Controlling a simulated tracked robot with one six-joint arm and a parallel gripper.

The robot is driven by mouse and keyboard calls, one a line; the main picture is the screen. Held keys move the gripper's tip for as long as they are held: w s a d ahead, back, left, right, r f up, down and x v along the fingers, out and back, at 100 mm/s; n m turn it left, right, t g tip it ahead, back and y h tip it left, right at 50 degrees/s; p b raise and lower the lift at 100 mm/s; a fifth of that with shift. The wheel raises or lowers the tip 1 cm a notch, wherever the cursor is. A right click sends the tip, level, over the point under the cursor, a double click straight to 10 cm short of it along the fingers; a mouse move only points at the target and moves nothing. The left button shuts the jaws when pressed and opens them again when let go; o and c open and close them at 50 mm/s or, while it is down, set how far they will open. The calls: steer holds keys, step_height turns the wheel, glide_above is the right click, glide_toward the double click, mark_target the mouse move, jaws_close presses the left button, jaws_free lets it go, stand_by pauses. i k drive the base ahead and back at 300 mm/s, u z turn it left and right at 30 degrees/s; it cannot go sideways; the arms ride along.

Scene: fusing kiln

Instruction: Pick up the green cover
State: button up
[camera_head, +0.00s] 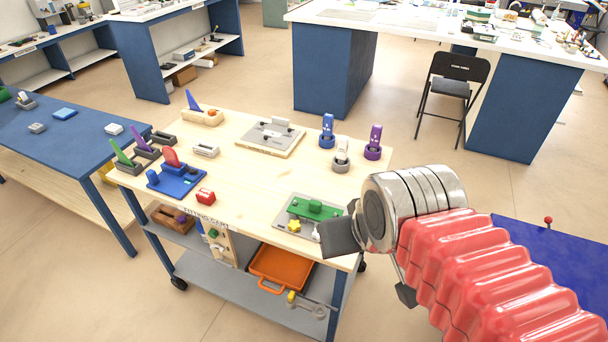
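The green cover (315,209) is a flat green piece with a raised block on top. It sits on a grey plate (284,222) near the right front corner of the wooden cart top. A yellow knob (294,226) and a small white part (316,234) are beside it on the plate. My gripper (372,266) is to the right and in front of the cover, apart from it in the picture. Its two dark fingers are spread, with nothing visible between them.
Blue, grey and purple upright pieces (327,132) stand at the cart's back right. A plate with a grey handle (270,137) lies behind, and a red block (205,196) at front left. An orange tray (281,268) is on the lower shelf. The cart top's middle is clear.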

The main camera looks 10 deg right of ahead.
mark_target(314, 210)
steer(key=k, duration=1.35)
steer(key=u, duration=0.1)
steer(key=i, duration=1.15)
steer(key=u, duration=1.05)
steer(key=i, duration=0.65)
steer(key=u, duration=0.35)
